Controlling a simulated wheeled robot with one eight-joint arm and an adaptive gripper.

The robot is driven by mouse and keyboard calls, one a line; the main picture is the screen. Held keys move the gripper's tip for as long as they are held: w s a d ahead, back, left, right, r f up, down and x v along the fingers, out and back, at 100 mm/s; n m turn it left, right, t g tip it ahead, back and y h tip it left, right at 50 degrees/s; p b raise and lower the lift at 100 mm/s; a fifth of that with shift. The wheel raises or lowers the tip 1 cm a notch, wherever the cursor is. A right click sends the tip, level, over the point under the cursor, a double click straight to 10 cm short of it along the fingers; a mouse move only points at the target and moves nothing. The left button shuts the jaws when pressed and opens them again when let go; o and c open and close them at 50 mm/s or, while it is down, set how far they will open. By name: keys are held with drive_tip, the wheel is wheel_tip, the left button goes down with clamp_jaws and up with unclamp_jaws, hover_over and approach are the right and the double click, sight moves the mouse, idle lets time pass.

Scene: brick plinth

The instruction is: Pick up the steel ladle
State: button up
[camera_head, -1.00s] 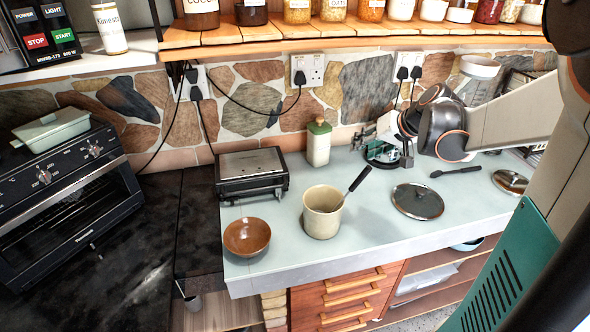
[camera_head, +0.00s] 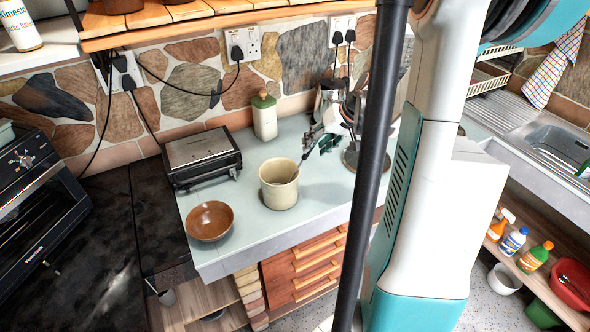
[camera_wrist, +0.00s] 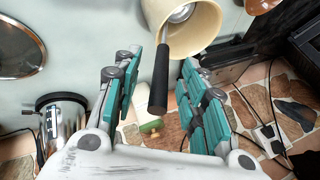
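The ladle stands in a cream crock (camera_head: 279,190) on the counter. Its black handle (camera_wrist: 162,80) leans out over the rim, and its steel part (camera_wrist: 182,13) shows inside the crock in the wrist view. My gripper (camera_wrist: 158,62) is open, with one teal-padded finger on each side of the handle and visible gaps to both. In the head view my gripper (camera_head: 316,136) is just behind and right of the crock, and the handle (camera_head: 304,159) shows only in part.
A brown bowl (camera_head: 210,221) and a black-and-steel grill (camera_head: 203,158) stand left of the crock. A green-capped cream bottle (camera_head: 265,117) is behind it. The wrist view shows a round lid (camera_wrist: 18,45) and a steel vessel (camera_wrist: 62,118). My arm hides the counter's right part.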

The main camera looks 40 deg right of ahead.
drive_tip(key=shift+b+x, duration=0.5)
drive_tip(key=shift+x, duration=2.25)
drive_tip(key=shift+a, duration=0.1)
drive_tip(key=shift+s, duration=0.1)
drive_tip(key=shift+c, duration=0.3)
clamp_jaws()
